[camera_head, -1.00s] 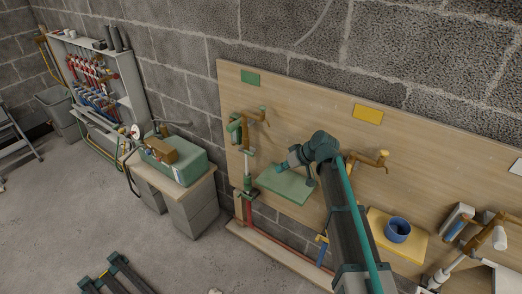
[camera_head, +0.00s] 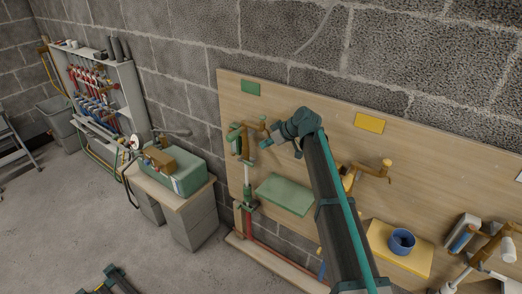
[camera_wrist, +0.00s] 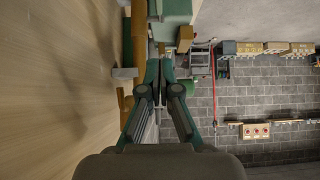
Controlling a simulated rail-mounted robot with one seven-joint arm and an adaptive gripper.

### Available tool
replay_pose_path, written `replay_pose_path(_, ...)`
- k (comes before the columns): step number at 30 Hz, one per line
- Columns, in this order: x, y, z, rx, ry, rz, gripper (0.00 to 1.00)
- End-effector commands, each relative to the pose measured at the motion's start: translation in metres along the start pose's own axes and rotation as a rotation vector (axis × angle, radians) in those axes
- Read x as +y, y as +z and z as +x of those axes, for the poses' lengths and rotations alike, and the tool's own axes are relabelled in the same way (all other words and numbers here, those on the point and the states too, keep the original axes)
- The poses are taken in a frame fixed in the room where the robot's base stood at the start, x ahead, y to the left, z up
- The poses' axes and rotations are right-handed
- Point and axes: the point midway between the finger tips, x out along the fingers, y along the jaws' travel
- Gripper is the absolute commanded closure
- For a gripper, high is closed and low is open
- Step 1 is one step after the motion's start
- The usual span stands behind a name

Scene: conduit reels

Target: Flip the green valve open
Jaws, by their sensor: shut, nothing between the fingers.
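A green-bodied fitting (camera_head: 235,138) with a brass tap (camera_head: 262,123) beside it is mounted at the left end of the wooden board, below a green plate (camera_head: 250,88). A pale pipe runs down from it to a lower green fitting (camera_head: 248,204). I cannot tell which green part is the valve's handle. My gripper (camera_head: 267,144) is shut and empty, just right of the upper fitting and below the tap. In the wrist view my shut fingers (camera_wrist: 158,66) point at brass-coloured parts (camera_wrist: 138,42) and a grey piece (camera_wrist: 125,73); contact is not clear.
A green shelf (camera_head: 286,194) juts out below my gripper. Further right are a yellow plate (camera_head: 369,123), another brass tap (camera_head: 374,172) and a yellow shelf (camera_head: 382,251) bearing a blue cup (camera_head: 401,241). A bench (camera_head: 190,198) with a green box (camera_head: 178,175) stands left.

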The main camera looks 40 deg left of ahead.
Motion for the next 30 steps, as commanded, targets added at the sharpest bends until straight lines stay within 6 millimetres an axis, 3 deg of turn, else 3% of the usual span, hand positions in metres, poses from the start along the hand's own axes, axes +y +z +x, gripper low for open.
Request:
replay_pose_path(15, 0.001, -0.001, 0.092, -0.002, -0.003, 0.001, 1.0)
replay_pose_path(21, 0.0, 0.02, 0.11, -0.002, -0.002, 0.002, 1.0)
replay_pose_path(30, 0.0, 0.029, 0.119, -0.001, 0.0, 0.001, 1.0)
